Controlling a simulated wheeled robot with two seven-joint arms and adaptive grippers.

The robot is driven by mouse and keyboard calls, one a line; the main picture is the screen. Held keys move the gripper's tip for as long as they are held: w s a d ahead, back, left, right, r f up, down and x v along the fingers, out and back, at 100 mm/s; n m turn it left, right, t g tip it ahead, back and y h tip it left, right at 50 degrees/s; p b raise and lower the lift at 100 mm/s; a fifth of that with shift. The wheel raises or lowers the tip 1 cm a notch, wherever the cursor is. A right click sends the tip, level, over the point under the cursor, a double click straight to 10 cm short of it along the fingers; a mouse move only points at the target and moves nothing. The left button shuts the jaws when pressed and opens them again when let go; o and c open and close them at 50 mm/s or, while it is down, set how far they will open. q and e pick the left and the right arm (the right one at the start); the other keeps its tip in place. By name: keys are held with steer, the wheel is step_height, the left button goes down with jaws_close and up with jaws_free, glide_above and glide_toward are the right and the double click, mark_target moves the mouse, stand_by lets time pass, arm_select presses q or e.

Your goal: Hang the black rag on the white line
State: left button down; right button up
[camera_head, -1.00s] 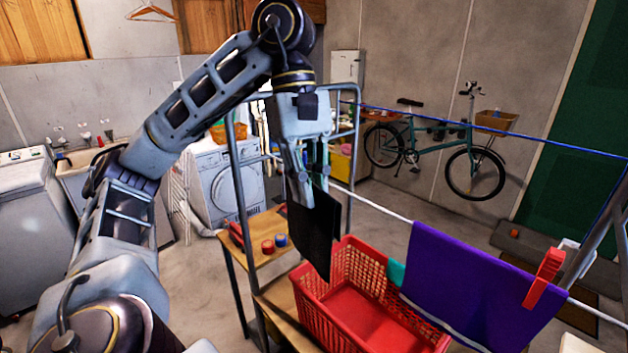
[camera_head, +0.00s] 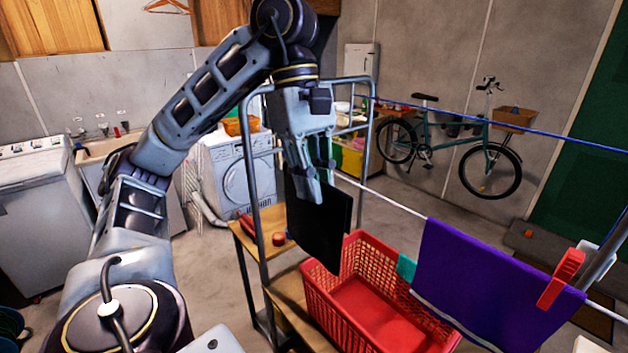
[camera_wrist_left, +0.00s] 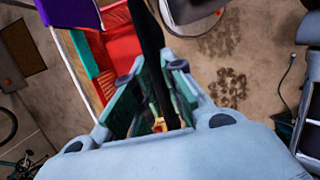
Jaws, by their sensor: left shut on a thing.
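My left gripper (camera_head: 318,186) is shut on the top of the black rag (camera_head: 314,228), which hangs down from the fingers as a dark panel. In the left wrist view the black rag (camera_wrist_left: 150,35) shows edge-on between the fingers (camera_wrist_left: 150,85). The white line (camera_head: 388,203) runs from behind the gripper to the lower right. In the left wrist view the white line (camera_wrist_left: 72,72) passes to the left of the rag, with a gap between them. Part of the line is hidden by the gripper. My right gripper is not in view.
A purple cloth (camera_head: 490,280) hangs on the line with a red clothespin (camera_head: 562,278). A red basket (camera_head: 330,300) stands below. A blue line (camera_head: 480,124) runs behind. A metal frame (camera_head: 258,190) and wooden shelf (camera_head: 262,222) stand beside the rag.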

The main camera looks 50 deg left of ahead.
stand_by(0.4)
arm_select(q)
steer(key=shift+w+d+p, duration=0.2)
steer(key=shift+w+p, duration=0.9)
steer(key=shift+w, duration=1.55)
steer(key=shift+w+d+p, duration=0.2)
steer(key=shift+w+p, duration=0.85)
steer(key=shift+w, duration=1.55)
steer(key=shift+w+d+p, duration=0.2)
steer(key=shift+w+p, duration=0.9)
steer(key=shift+w, duration=1.55)
steer(key=shift+w+f, duration=0.1)
steer(key=shift+a+f+b+x, duration=0.1)
steer(key=shift+a+b+x, duration=0.2)
steer(key=shift+b+x, duration=0.85)
steer(key=shift+a+f+b+x, duration=0.1)
steer(key=shift+a+b+x, duration=0.2)
steer(key=shift+b+x, duration=0.85)
steer(key=shift+a+f+b+x, duration=0.1)
steer(key=shift+a+b+x, duration=0.2)
steer(key=shift+b+x, duration=0.85)
steer(key=shift+f, duration=0.25)
